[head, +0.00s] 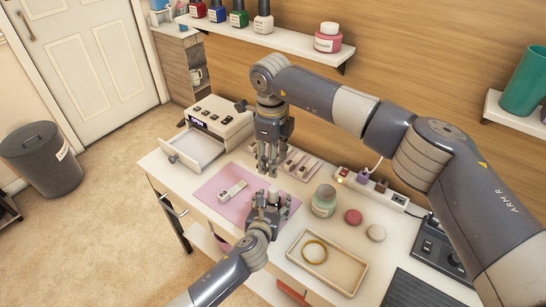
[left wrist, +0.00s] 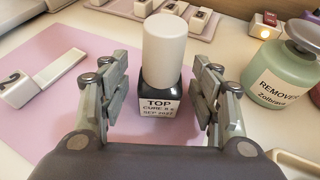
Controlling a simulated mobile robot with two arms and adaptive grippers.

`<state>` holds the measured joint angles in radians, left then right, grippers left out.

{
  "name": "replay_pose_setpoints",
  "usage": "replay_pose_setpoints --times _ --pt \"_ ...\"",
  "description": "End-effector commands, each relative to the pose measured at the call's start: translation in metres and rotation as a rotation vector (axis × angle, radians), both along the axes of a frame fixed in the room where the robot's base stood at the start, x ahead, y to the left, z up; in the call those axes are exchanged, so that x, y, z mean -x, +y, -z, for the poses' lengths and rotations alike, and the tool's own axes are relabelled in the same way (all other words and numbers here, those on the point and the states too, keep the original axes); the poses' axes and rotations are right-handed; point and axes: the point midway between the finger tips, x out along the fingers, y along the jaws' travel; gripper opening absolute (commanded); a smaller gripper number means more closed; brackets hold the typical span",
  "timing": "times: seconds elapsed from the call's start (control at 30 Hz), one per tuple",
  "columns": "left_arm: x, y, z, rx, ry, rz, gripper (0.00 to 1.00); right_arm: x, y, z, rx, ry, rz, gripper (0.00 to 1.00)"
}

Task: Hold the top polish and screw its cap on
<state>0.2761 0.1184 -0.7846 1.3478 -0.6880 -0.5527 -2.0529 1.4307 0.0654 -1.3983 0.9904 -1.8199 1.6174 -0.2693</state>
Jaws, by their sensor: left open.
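The top polish (left wrist: 158,95) is a small dark bottle with a white label reading TOP, upright at the edge of the pink mat. Its tall white cap (left wrist: 165,42) sits over the bottle's top; how tightly cannot be told. The cap also shows small in the head view (head: 273,190). My left gripper (head: 270,203) is open, with one finger on each side of the bottle and gaps visible in the left wrist view (left wrist: 163,88). My right gripper (head: 268,170) points down just above the cap, apart from it; its finger opening is unclear.
The pink mat (head: 212,190) holds a white device (head: 233,190). A green remover jar (head: 324,201), pink and white lids, and a tray (head: 345,280) with a ring stand to the right. A lamp box with open drawer (head: 195,148) is left; a power strip (head: 375,188) lies behind.

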Motion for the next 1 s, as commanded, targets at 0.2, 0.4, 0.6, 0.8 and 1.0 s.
replay_pose_setpoints --times 0.2,0.4,0.6,0.8,1.0 --pt "0.011 0.003 -0.004 -0.001 -0.001 0.000 0.57 0.000 0.000 0.000 0.000 0.000 0.000 0.47" --pt "0.038 0.010 -0.015 -0.001 0.000 0.001 0.57 0.000 0.000 0.000 0.000 0.000 0.000 0.47" --pt "0.069 0.017 -0.028 -0.001 0.001 0.001 0.57 0.000 0.000 0.000 0.000 0.000 0.000 0.47" --pt "0.095 0.023 -0.039 -0.001 0.001 0.001 0.57 0.000 0.000 0.000 0.000 0.000 0.000 0.47" --pt "0.106 0.026 -0.045 0.000 0.001 0.000 0.57 0.000 0.000 0.000 0.000 0.000 0.000 0.47"
